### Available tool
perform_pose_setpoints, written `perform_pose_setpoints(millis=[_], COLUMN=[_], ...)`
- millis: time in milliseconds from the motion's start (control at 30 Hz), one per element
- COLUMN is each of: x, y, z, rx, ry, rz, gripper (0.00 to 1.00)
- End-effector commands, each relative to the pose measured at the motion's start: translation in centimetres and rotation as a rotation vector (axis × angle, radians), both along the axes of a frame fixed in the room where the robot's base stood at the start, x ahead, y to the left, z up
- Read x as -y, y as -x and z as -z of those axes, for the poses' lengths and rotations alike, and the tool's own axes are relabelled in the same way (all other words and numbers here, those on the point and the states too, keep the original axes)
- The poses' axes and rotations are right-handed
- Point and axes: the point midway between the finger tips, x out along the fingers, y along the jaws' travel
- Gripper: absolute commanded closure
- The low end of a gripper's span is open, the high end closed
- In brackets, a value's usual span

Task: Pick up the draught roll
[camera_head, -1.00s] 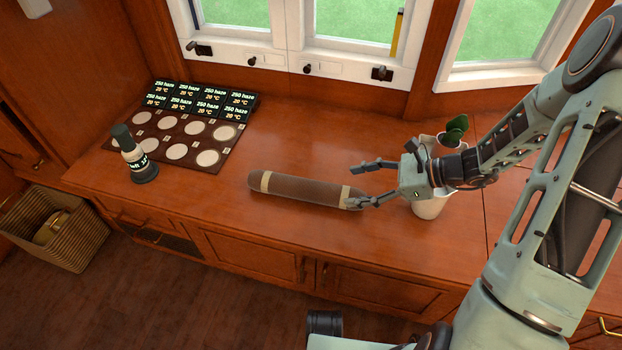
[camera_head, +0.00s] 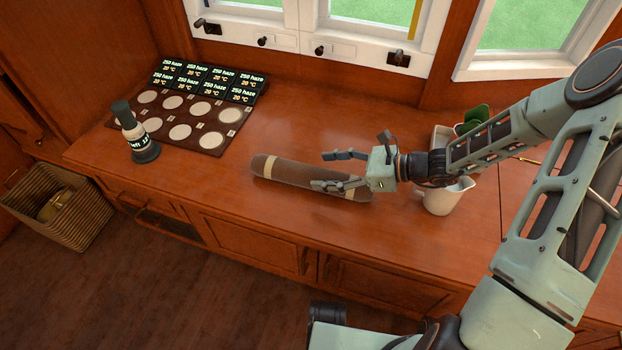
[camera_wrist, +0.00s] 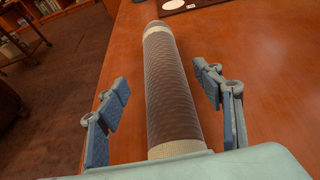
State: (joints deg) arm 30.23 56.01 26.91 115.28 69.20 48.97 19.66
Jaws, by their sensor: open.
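The draught roll (camera_head: 292,173) is a long brown ribbed cylinder with pale bands near its ends. It lies on the wooden counter (camera_head: 215,190) below the windows. My gripper (camera_head: 328,170) is open above the right part of the roll and hides some of it in the head view. In the wrist view the roll (camera_wrist: 172,90) runs lengthwise between the two spread fingers of my gripper (camera_wrist: 163,100), with gaps on both sides. Its near end is hidden behind the gripper body.
A white pitcher (camera_head: 440,200) and a pot with a green plant (camera_head: 476,116) stand right of my gripper. A wicker basket (camera_head: 75,235) is on the floor.

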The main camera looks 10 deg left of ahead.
Motion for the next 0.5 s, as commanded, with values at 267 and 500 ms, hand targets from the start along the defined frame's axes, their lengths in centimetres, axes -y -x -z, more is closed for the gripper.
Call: perform_pose_setpoints(millis=[267,500], x=[-2.8,-2.8], y=[-0.4,-0.5], z=[1.1,1.0], rx=[0.001,0.001], ry=[0.002,0.001], rz=[0.000,0.000], gripper=[0.39,0.49])
